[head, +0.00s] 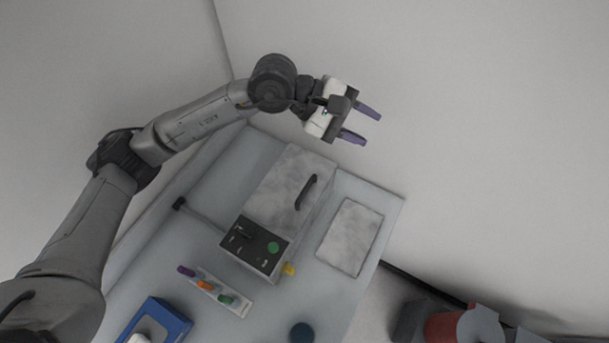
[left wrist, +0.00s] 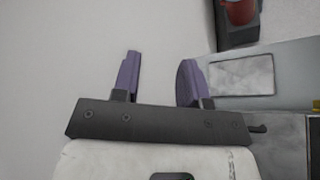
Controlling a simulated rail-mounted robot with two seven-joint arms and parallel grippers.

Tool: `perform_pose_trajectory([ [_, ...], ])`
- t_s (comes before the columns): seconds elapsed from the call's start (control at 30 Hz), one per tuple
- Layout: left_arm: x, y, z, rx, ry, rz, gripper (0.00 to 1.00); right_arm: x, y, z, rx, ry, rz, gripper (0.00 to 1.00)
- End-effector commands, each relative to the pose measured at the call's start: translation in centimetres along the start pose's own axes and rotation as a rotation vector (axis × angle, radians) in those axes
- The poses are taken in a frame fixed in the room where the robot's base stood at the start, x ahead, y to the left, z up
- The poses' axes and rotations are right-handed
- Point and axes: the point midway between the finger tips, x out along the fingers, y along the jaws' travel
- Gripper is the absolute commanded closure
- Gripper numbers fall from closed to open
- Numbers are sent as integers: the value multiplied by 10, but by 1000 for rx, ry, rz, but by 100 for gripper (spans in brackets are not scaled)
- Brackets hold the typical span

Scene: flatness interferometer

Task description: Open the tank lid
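The tank (head: 255,244) is a grey box on the table with a dark control panel at its front. Its mottled grey lid (head: 280,190) lies flat and shut on top, with a dark bar handle (head: 306,192) near the right edge. My left gripper (head: 373,125) is above and beyond the lid's far end, apart from it. Its two purple fingers are spread with nothing between them, as the left wrist view (left wrist: 158,75) also shows. In that view part of the lid (left wrist: 284,140) shows at the lower right. My right gripper is not in view.
A flat mottled plate (head: 350,236) lies right of the tank. A rack (head: 236,304) with coloured pegs, a blue box (head: 180,322) and a dark round piece (head: 302,333) are at the front. A red container (head: 450,329) stands off the table at lower right. Walls are behind.

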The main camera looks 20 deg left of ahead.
Motion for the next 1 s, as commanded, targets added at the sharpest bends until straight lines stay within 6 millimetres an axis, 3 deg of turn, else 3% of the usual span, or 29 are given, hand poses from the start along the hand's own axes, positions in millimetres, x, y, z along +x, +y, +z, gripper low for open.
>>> perform_pose_trajectory([
  [0.1, -7, -33, -34, 225, 159, -234, 60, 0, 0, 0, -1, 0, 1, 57],
  [0.2, -21, -58, -56, 398, 243, -444, 60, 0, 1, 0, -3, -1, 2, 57],
  [0.33, -43, -84, -74, 583, 273, -703, 60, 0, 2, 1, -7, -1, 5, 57],
  [0.5, -67, -105, -81, 767, 191, -944, 60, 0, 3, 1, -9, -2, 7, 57],
  [0.77, -67, -110, -83, 902, 115, -987, 60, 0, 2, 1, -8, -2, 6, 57],
  [1.0, -48, -132, -97, 905, 108, -988, 60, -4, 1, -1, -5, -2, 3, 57],
])
